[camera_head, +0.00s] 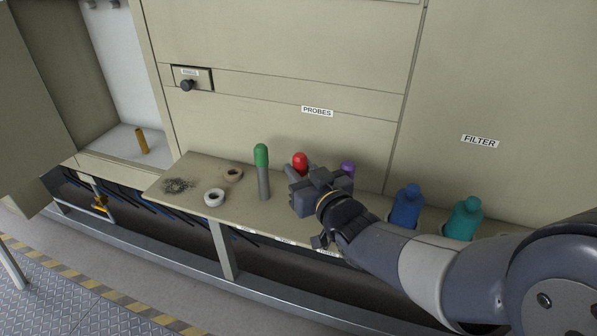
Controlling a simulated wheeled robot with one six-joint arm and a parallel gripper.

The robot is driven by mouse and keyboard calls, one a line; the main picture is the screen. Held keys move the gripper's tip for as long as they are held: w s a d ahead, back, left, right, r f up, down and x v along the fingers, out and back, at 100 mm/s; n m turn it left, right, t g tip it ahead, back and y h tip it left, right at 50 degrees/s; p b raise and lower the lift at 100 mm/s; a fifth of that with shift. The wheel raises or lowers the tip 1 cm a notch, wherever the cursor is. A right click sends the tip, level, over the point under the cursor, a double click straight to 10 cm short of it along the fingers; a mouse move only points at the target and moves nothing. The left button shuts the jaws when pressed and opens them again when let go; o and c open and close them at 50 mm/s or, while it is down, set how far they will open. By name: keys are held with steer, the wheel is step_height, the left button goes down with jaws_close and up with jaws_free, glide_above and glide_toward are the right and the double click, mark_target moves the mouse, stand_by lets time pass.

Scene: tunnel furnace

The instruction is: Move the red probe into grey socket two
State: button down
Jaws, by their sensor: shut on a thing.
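The red probe (300,160) shows only its red rounded cap above my gripper. Its lower part is hidden behind the fingers, so I cannot tell whether its foot touches the shelf. My gripper (297,178) is shut on the red probe, low over the shelf under the PROBES label. A green-capped probe (262,158) with a grey shaft stands upright to the left. A purple-capped probe (347,168) is to the right, partly hidden behind my gripper. I cannot make out grey socket two in this view.
A white ring (214,198), a brownish ring (233,174) and a dark bristly pile (178,186) lie on the shelf (180,162) at left. Blue (407,206) and teal (464,217) bottles stand at right near my arm. An open compartment at far left holds a brass-coloured cylinder (142,142).

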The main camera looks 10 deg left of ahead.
steer(key=shift+w+d+r, duration=0.15)
steer(key=shift+w+r, duration=0.1)
steer(key=shift+r, duration=0.3)
steer(key=shift+w+d+r, duration=0.1)
steer(key=shift+w+r, duration=0.1)
steer(key=shift+r, duration=0.3)
steer(key=c, duration=1)
jaws_free()
steer(key=shift+c, duration=0.2)
steer(key=shift+d, duration=0.1)
steer(key=v, duration=0.6)
steer(key=shift+d+f, duration=0.4)
steer(key=shift+d, duration=0.15)
steer(key=shift+s, duration=0.15)
